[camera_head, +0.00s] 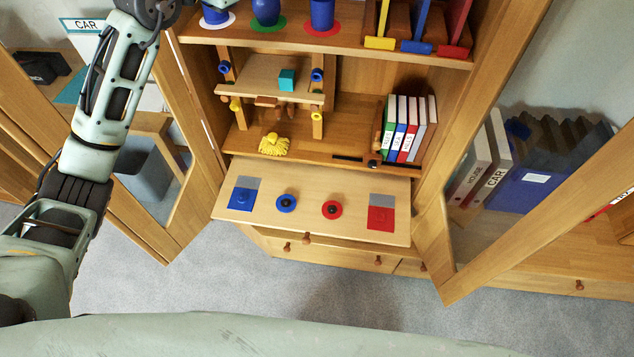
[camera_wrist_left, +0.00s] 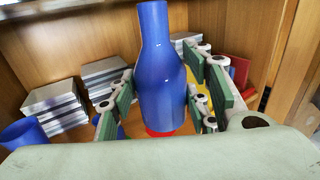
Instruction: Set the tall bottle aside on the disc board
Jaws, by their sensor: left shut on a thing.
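The tall blue bottle (camera_wrist_left: 158,60) stands upright in the left wrist view, with a red disc (camera_wrist_left: 160,132) showing right at its base. My left gripper (camera_wrist_left: 163,95) is shut on it, with green-padded fingers on both sides. In the head view, a blue vessel (camera_head: 322,14), cut off by the top edge, is on a red disc (camera_head: 322,30) on the upper shelf; my left gripper is out of that frame. A pale pull-out board (camera_head: 308,228) below carries a blue disc (camera_head: 286,204) and a red disc (camera_head: 332,210). My right gripper is not in view.
Two more blue vessels stand left on the upper shelf, on a green disc (camera_head: 268,26) and a white disc (camera_head: 217,22). Coloured upright panels (camera_head: 420,28) are to the right. Lower down are a small rack (camera_head: 270,78) and books (camera_head: 407,125). Open glazed doors flank the cabinet.

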